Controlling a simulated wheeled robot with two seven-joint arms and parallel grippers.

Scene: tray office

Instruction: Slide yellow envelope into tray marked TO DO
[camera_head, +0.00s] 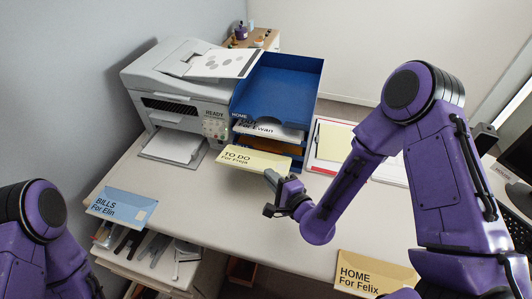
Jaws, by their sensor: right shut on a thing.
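The yellow envelope (255,157), printed "TO DO For Freja", is held level at the front of the blue tray stack (281,88). My right gripper (274,184) is shut on the envelope's near right edge. The stack's upper label reads HOME, and a white envelope (268,129) printed "For Ewan" lies at the stack's front. An orange item (283,146) shows in a lower level. The envelope covers part of the lower front, and I cannot read a TO DO label on the stack. Only part of my left arm shows; its gripper is out of view.
A printer (185,85) stands left of the stack. A clipboard with a yellow pad (334,143) lies right of it. A blue "BILLS For Elin" envelope (122,207) and a tan "HOME For Felix" envelope (375,275) lie at the desk's edges. The desk's middle (235,215) is clear.

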